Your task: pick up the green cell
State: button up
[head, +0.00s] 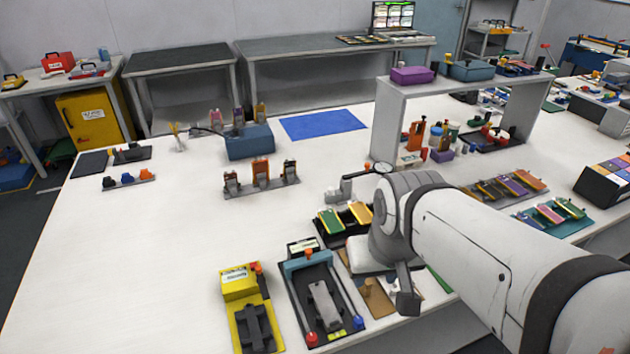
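A green cell (331,221) lies in a dark rack, just left of my arm's wrist. A yellow-orange cell (360,212) lies beside it in the same rack. Other green pieces lie in a teal tray (566,228) at the right, so I cannot tell for sure which one the task names. My arm reaches in from the lower right over the table's front part. A dark part at its end, seemingly my gripper (405,297), hangs right of and below the rack. Its fingers cannot be made out, nor whether anything is between them.
A yellow device (246,312) and a black fixture with blue rails (318,296) stand at the front. A rack with upright clips (260,179) and a blue box (249,142) stand farther back. A grey shelf (466,85) rises behind my arm.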

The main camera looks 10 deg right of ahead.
aim_at(329, 218)
jog(key=u, duration=1.15)
jog(key=k, duration=1.5)
jog(key=z, duration=0.65)
jog(key=i, duration=1.65)
jog(key=z, duration=0.05)
